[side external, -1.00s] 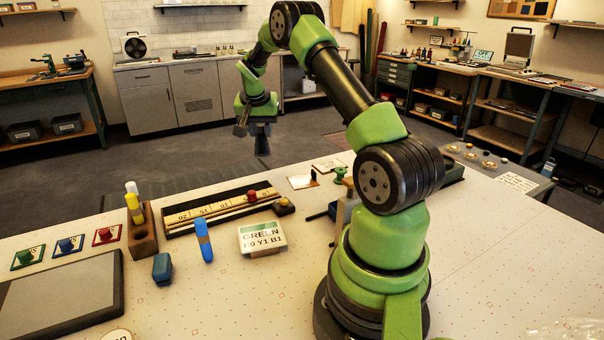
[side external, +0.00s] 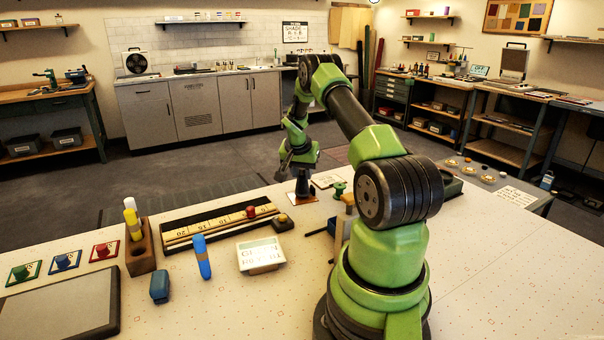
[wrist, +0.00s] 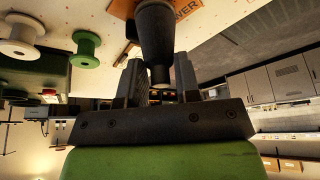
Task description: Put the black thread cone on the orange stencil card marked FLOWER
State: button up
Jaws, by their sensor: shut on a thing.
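The black thread cone (side external: 303,186) is between the fingers of my gripper (side external: 301,170), at the far side of the table. In the wrist view the cone (wrist: 155,30) stands out from between the two dark fingers (wrist: 158,82). The orange stencil card (side external: 294,200) lies under the cone's wide end. In the wrist view the card (wrist: 187,8) shows the letters OWER, partly hidden by the cone. The cone looks upright over the card; I cannot tell whether its base touches it.
A green spool (side external: 340,190) stands just right of the card, with a white spool (wrist: 20,34) near it in the wrist view.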

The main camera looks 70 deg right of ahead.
jog(key=shift+f, duration=0.3)
jog(key=shift+f, duration=0.15)
jog(key=o, duration=0.9)
